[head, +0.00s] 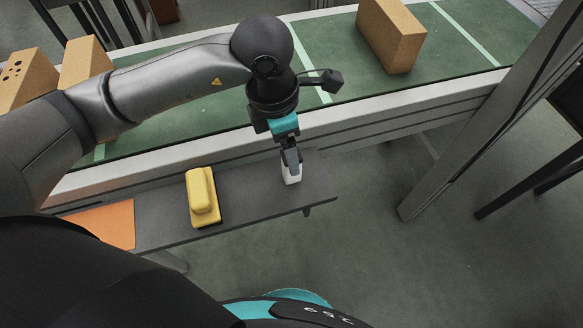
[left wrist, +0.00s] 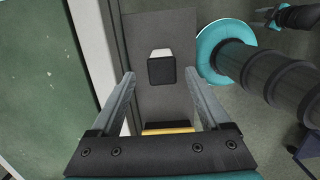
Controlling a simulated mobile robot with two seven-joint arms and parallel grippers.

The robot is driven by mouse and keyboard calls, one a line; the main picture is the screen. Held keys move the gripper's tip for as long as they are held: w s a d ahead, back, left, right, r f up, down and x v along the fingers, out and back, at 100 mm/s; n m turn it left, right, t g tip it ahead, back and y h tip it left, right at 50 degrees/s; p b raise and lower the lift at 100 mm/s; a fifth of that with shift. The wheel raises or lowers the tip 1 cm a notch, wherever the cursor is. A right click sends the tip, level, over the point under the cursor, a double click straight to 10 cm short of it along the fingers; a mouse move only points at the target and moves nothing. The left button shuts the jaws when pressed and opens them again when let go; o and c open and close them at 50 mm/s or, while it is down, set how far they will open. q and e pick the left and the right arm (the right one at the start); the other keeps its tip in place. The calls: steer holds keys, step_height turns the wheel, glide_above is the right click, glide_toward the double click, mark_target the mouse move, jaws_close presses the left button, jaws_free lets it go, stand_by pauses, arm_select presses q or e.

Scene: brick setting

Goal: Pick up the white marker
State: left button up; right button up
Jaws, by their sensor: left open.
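The white marker (head: 293,176) is near the right end of the dark grey shelf, partly covered by my left gripper (head: 291,160) in the head view. In the left wrist view the marker (left wrist: 160,66) shows a dark, squarish near face with white behind it. My left gripper (left wrist: 159,80) is open, and the marker appears between and slightly beyond its fingertips. I see no grip on it. What seems to be my right gripper (left wrist: 265,18) is small at the wrist view's top right; its jaws are unclear.
A yellow object (head: 203,197) lies left of the marker on the shelf (head: 160,218), with an orange sheet (head: 108,224) farther left. A green conveyor (head: 335,50) with cardboard boxes (head: 390,35) runs behind. A metal post (head: 455,150) stands at right.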

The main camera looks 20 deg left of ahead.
arm_select(q)
steer(key=shift+d+f, duration=0.1)
steer(key=shift+f, duration=0.55)
steer(key=f, duration=0.1)
steer(key=f+b, duration=0.1)
steer(key=f, duration=0.1)
steer(key=shift+w+d+f, duration=0.1)
steer(key=shift+d+f, duration=0.2)
steer(key=shift+d, duration=0.1)
steer(key=shift+f, duration=0.3)
steer(key=c, duration=0.6)
jaws_close()
arm_select(e)
steer(key=shift+w+d+f, duration=0.55)
steer(key=shift+w, duration=0.05)
